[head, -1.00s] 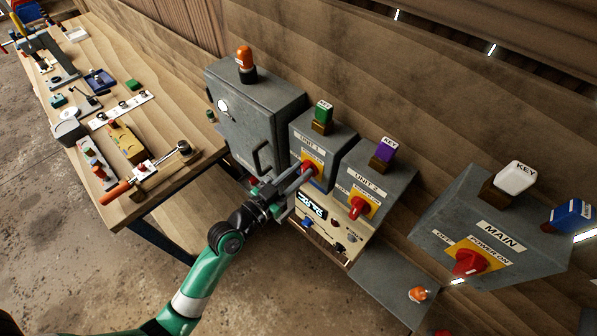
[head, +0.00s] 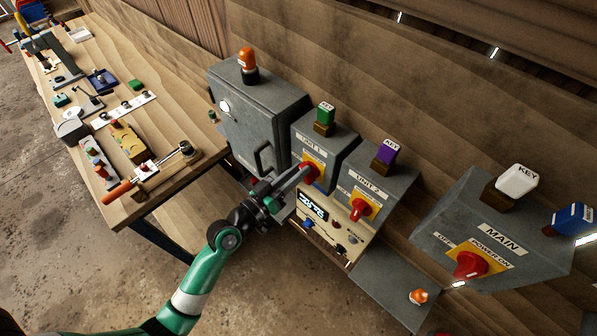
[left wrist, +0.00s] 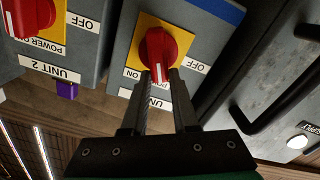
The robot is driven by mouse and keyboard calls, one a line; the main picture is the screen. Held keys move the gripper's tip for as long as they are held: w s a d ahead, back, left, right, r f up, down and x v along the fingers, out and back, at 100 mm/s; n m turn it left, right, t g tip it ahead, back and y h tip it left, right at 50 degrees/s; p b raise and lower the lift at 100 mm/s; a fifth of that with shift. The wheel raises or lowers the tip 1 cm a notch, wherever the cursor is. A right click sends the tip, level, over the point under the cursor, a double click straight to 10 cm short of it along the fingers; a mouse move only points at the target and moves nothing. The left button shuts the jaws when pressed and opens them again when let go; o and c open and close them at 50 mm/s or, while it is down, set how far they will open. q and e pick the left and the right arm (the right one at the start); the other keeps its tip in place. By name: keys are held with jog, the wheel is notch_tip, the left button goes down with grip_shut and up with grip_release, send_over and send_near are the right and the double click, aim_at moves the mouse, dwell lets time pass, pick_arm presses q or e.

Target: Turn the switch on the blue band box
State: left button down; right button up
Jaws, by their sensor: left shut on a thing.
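The Unit 1 box (head: 341,149) is grey and stands between the tall cabinet and the Unit 2 box. In the left wrist view a blue band (left wrist: 231,10) runs along one edge of this box (left wrist: 207,42). Its red rotary switch (head: 309,174) sits on a yellow plate with ON and OFF labels; it also shows in the left wrist view (left wrist: 163,48). My left gripper (left wrist: 160,74) is shut on the handle of this switch, with a finger on each side; it also shows in the head view (head: 302,176). My right gripper is out of view.
The Unit 2 box (head: 385,180) with its own red switch stands just to the right. A beige display panel (head: 325,222) lies below. The tall cabinet (head: 250,125) is on the left, and the MAIN box (head: 490,215) is far right.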

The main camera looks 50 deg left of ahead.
pick_arm(q)
jog(key=n, duration=0.4)
jog(key=a+f+n, duration=0.1)
jog(key=n, duration=0.3)
jog(key=f+n+p, duration=0.1)
jog(key=n, duration=0.3)
jog(key=shift+s+a+n, duration=0.1)
jog(key=shift+a+n, duration=0.05)
jog(key=shift+n, duration=0.25)
jog(key=shift+f, duration=0.1)
jog(key=c, duration=0.7)
grip_release()
jog(key=shift+s, duration=0.1)
jog(key=s, duration=0.3)
jog(key=s+b, duration=0.1)
jog(key=s, duration=0.3)
jog(key=s+d+b, duration=0.1)
jog(key=s, duration=0.3)
jog(key=shift+s, duration=0.2)
